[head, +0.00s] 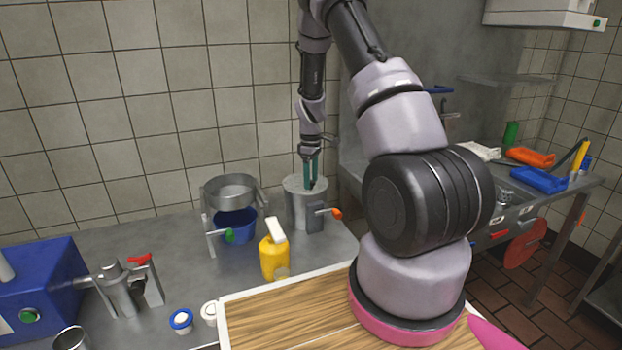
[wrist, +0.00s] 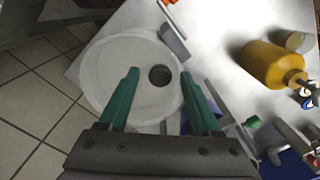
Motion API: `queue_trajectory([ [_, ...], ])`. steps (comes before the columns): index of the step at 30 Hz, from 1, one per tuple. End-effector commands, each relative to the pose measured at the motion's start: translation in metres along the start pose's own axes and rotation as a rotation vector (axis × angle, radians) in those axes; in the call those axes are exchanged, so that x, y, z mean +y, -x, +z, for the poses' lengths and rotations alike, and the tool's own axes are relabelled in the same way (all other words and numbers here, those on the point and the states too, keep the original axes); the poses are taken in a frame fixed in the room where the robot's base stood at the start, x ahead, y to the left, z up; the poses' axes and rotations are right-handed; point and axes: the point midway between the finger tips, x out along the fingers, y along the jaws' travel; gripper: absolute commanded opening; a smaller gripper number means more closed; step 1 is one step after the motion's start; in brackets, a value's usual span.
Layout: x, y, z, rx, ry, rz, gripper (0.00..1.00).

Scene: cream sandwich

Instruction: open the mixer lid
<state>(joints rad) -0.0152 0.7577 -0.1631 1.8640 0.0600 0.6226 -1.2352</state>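The mixer (head: 298,212) is a grey metal cylinder on the counter near the tiled wall, with an orange-tipped lever at its right side. Its flat round lid (head: 293,184) covers the top. In the wrist view the lid (wrist: 115,65) is a pale disc with a dark round spot off its middle; I cannot tell whether that is a hole or a knob. My gripper (head: 312,183) points down over the lid. In the wrist view its two teal fingers (wrist: 160,74) are apart, one on each side of the dark spot, with nothing visibly held. Contact with the lid cannot be told.
A metal pan on a stand (head: 230,190) above a blue container (head: 236,227) stands left of the mixer. A yellow bottle (head: 273,262) is in front. A wooden board (head: 290,315) lies nearer, and a blue machine (head: 45,285) stands far left. Some counter between them is bare.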

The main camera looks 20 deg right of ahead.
Motion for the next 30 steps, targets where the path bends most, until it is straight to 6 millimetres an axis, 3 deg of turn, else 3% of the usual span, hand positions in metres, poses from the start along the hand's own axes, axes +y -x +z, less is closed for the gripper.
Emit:
queue_trajectory([
  [1,0.0,0.0001,0.0,0.0,0.0,0.0,0.44],
  [4,0.0,0.0002,0.0,0.0,0.0,0.0,0.05],
  [5,0.0,0.0002,0.0,0.0,0.0,0.0,0.0],
  [30,0.0,0.0005,0.0,0.0,-0.001,0.0,0.0],
])
